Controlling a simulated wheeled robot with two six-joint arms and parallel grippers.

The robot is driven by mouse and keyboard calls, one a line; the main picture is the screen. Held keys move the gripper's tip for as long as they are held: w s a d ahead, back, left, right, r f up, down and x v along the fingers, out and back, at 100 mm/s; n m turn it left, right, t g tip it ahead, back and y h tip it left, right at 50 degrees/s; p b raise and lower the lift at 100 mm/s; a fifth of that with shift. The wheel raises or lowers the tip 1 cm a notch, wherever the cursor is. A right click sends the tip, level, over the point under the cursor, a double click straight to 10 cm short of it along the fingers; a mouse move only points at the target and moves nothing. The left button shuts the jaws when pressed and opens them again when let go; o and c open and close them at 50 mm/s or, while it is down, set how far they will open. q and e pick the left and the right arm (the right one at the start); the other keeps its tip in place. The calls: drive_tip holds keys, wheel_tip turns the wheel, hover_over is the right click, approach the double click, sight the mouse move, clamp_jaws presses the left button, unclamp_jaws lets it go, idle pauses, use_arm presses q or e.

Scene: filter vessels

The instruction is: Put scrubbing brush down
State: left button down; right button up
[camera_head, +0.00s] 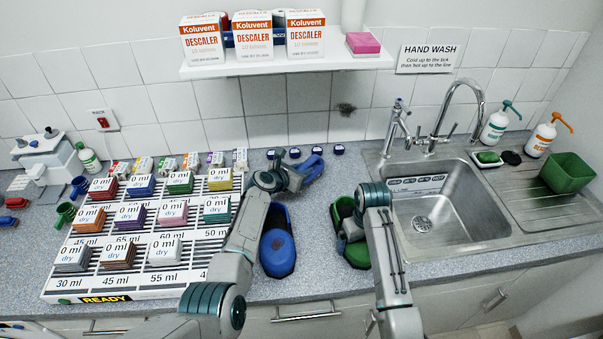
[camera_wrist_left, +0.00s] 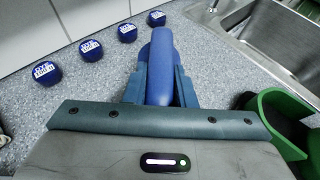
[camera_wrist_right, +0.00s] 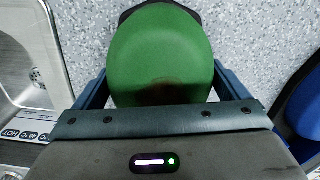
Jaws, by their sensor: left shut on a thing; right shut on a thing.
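The blue scrubbing brush (camera_wrist_left: 160,75) is held between the fingers of my left gripper (camera_wrist_left: 160,90). The right arm partly hides this vessel in the head view (camera_head: 356,254).
A white rack (camera_head: 60,283) with several coloured, labelled blocks stands left.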

use_arm(q)
drive_tip(key=shift+f, duration=1.15)
drive_tip(key=shift+f, duration=0.15)
drive_tip(key=c, duration=1.2)
unclamp_jaws()
drive_tip(key=v, duration=1.2)
